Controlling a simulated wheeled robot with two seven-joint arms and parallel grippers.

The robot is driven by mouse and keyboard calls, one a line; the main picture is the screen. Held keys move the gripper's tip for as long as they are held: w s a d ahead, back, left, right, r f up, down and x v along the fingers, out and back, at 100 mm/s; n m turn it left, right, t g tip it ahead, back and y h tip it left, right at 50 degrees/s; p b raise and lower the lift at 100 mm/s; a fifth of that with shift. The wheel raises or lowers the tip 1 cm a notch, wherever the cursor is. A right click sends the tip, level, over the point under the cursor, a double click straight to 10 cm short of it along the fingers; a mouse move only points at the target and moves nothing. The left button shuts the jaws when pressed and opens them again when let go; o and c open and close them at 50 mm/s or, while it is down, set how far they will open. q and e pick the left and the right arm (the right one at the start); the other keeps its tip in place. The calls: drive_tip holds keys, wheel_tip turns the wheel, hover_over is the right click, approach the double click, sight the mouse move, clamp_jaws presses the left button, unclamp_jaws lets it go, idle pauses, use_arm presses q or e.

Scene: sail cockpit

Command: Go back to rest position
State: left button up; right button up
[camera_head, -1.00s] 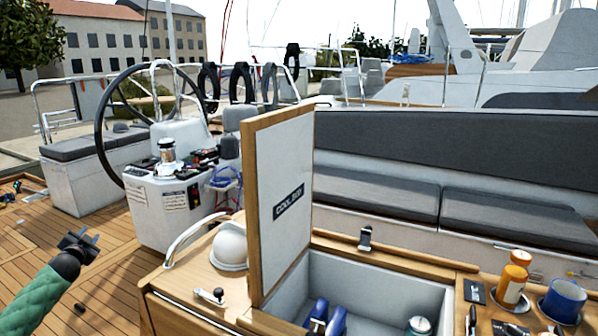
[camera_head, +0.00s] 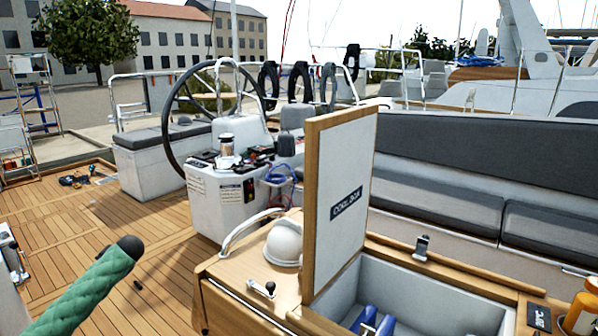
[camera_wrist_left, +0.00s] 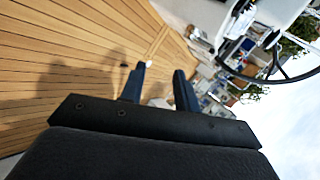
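My left arm, in a green sleeve (camera_head: 88,290), reaches in from the lower left of the head view over the wooden deck (camera_head: 60,235). Its black end cap shows, but the gripper itself does not show there. In the left wrist view, my left gripper (camera_wrist_left: 158,86) has two dark blue fingers standing apart with nothing between them. The deck is behind the fingers, and the steering wheel shows at the right. My right arm and right gripper are not in view.
The cool box lid (camera_head: 340,200) stands open on the cockpit table. Blue items (camera_head: 372,320) lie inside the box. A white helmet-like dome (camera_head: 285,243) sits left of the lid. The helm console (camera_head: 222,200) and wheel (camera_head: 168,130) stand beyond. Deck at left is mostly clear.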

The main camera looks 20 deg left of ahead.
use_arm(q)
drive_tip(key=s+d+f+m+h, duration=0.15)
drive_tip(key=s+d+f, duration=0.5)
drive_tip(key=d, duration=0.65)
drive_tip(key=s+d+f+m+t+h, duration=0.1)
drive_tip(key=s+d+f+h, duration=0.15)
drive_tip(key=d+f, duration=0.85)
drive_tip(key=s+d+f+m+h, duration=0.15)
drive_tip(key=s+d+f, duration=0.4)
drive_tip(key=d, duration=1.05)
drive_tip(key=s+d+f+h, duration=0.1)
drive_tip(key=s+d, duration=0.4)
drive_tip(key=d, duration=0.3)
drive_tip(key=s+d+h, duration=0.2)
drive_tip(key=s+d, duration=0.3)
drive_tip(key=d, duration=0.4)
drive_tip(key=s+d+r+h, duration=0.1)
drive_tip(key=s+d+r, duration=0.3)
drive_tip(key=s+d, duration=0.2)
drive_tip(key=s+d+r+h, duration=0.2)
drive_tip(key=s+d+r, duration=0.2)
drive_tip(key=s+d, duration=0.2)
drive_tip(key=d, duration=0.2)
drive_tip(key=shift+d+t, duration=0.35)
drive_tip(key=shift+t, duration=0.05)
